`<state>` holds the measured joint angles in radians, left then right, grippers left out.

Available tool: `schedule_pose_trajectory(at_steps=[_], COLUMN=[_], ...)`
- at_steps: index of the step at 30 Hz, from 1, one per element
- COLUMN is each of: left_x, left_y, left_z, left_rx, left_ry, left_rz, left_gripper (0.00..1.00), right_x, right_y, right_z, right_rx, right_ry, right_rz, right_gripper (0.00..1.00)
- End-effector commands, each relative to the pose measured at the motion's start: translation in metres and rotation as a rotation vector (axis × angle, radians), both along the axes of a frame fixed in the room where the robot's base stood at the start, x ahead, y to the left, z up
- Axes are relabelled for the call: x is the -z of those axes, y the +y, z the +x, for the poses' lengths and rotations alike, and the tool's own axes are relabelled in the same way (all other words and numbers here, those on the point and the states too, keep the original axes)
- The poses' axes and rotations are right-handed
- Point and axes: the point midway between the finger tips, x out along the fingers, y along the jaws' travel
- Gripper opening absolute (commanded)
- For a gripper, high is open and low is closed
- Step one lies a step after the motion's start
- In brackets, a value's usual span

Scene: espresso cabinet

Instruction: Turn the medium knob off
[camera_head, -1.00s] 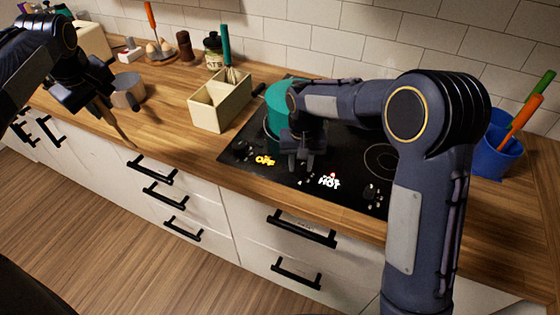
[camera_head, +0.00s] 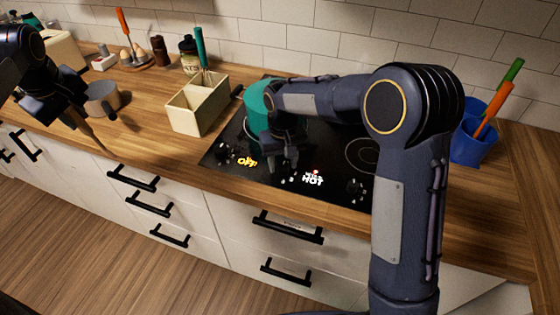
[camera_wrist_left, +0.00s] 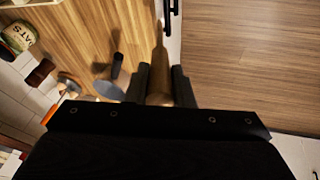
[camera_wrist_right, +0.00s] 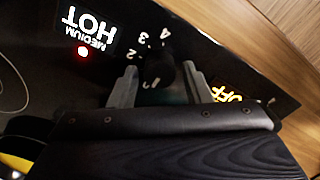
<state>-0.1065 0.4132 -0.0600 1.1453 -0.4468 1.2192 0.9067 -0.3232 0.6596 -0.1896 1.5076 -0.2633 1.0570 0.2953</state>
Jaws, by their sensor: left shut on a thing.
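The black cooktop (camera_head: 333,150) carries an orange "OFF" label (camera_head: 247,161) and a white "HOT" label (camera_head: 313,181) with a red light. In the right wrist view the label reads "MEDIUM HOT" (camera_wrist_right: 90,30). A dark round knob (camera_wrist_right: 157,68) with white numbers around it lies between the fingers of my right gripper (camera_wrist_right: 160,88). These fingers are apart, with the knob between their tips; contact cannot be told. In the head view my right gripper (camera_head: 285,162) points down at the cooktop's front. My left gripper (camera_wrist_left: 159,88) is shut on a brown wooden tapered thing (camera_wrist_left: 160,70).
A teal pot (camera_head: 258,103) stands behind my right gripper. A cream box (camera_head: 190,115) is left of the cooktop, and a blue holder with utensils (camera_head: 472,145) is to the right. A grey cup (camera_head: 98,97) is near my left gripper. Drawer handles (camera_head: 288,227) stick out below.

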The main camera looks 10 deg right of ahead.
Motion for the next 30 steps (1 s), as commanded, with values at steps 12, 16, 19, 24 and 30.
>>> schedule_pose_trajectory(at_steps=[12, 16, 19, 24, 30], left_x=[0.001, 0.003, 0.005, 0.007, 0.007], left_y=[0.0, 0.0, 0.0, 0.0, 0.0], left_z=[0.0, 0.0, 0.0, 0.0, 0.0], left_rx=[0.0, 0.0, 0.0, 0.0, 0.0], left_ry=[0.0, 0.0, 0.0, 0.0, 0.0], left_rz=[0.0, 0.0, 0.0, 0.0, 0.0], left_gripper=[0.0, 0.0, 0.0, 0.0, 0.0], right_x=[-0.004, -0.021, -0.042, -0.079, -0.11], right_y=[0.0, 0.0, 0.0, 0.0, 0.0], right_z=[0.0, 0.001, 0.001, 0.001, 0.0], right_rx=[0.001, 0.001, 0.001, 0.001, 0.0], right_ry=[0.0, -0.003, -0.005, -0.005, -0.002], right_rz=[0.0, 0.001, 0.001, 0.001, 0.001], right_gripper=[0.53, 0.53, 0.53, 0.53, 0.53])
